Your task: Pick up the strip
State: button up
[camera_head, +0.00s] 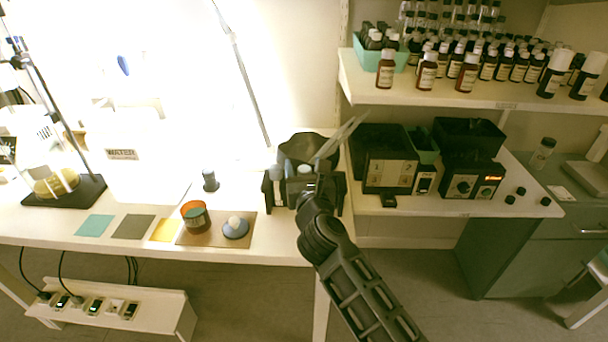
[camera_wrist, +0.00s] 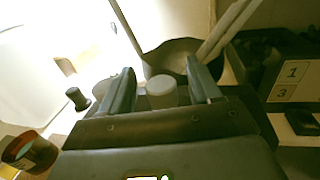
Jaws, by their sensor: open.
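Pale, thin strips (camera_head: 342,135) lean up and to the right out of a dark bowl (camera_head: 308,147) at the back of the bench. In the wrist view, pale strips (camera_wrist: 228,30) rise from the bowl (camera_wrist: 172,55) at upper right, and another thin pale piece (camera_wrist: 126,27) leans at upper left. My gripper (camera_head: 298,168) is in front of the bowl. In the wrist view its two fingers (camera_wrist: 160,68) are apart, with the bowl beyond them. A white-capped jar (camera_wrist: 162,92) shows between the fingers. The strips' lower ends are hidden.
An orange-and-dark tin (camera_head: 196,216) and a blue dish with a white ball (camera_head: 235,228) stand on a brown mat (camera_head: 213,240) to the left. A small dark bottle (camera_head: 210,181) stands behind. Dark numbered boxes (camera_head: 390,172) are close on the right, below a bottle shelf (camera_head: 430,94).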

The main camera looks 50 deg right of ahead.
jog(key=shift+c, duration=0.4)
jog(key=c, duration=0.8)
jog(key=shift+o, duration=0.2)
notch_tip(320, 180, up, 18)
jog(key=p, duration=0.6)
